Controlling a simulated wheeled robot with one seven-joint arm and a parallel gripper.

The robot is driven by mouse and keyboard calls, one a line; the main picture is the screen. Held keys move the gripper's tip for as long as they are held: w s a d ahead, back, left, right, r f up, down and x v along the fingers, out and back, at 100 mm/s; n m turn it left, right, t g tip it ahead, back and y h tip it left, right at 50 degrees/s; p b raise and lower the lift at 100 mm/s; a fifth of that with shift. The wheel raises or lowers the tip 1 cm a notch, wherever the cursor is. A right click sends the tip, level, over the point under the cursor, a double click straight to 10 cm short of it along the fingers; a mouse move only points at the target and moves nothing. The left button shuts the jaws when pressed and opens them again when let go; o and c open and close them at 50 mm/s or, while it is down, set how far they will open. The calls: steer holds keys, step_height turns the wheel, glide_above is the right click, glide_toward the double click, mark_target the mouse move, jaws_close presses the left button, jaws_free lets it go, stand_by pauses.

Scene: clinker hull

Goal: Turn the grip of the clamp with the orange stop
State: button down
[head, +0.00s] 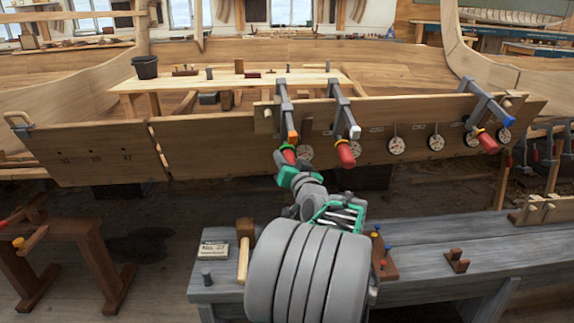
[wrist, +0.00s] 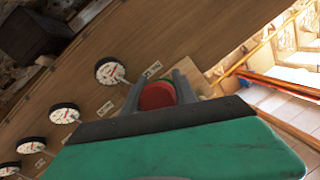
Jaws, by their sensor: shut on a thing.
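The clamp with the orange stop (head: 291,136) hangs over the top edge of the hull plank, left of centre in the head view. Its red grip (head: 288,155) points down toward my arm. My gripper (head: 289,166) is at that grip and shut on it. In the wrist view the red grip (wrist: 157,96) shows end-on between the two grey fingers of my gripper (wrist: 158,92). The green gripper body hides the lower part of the wrist view. The clamp's bar and orange stop cannot be made out there.
A second clamp with a white stop and red grip (head: 346,152) hangs close on the right. A blue-stopped clamp (head: 487,110) is farther right. Round white dials (head: 396,146) line the plank. A grey bench (head: 440,255) holding a mallet (head: 244,250) stands below.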

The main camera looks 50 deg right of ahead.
stand_by(0.3)
steer(key=c, duration=1)
jaws_free()
steer(key=shift+o, duration=0.2)
steer(key=v, duration=0.7)
steer(key=shift+s+a, duration=0.2)
steer(key=shift+s, duration=0.15)
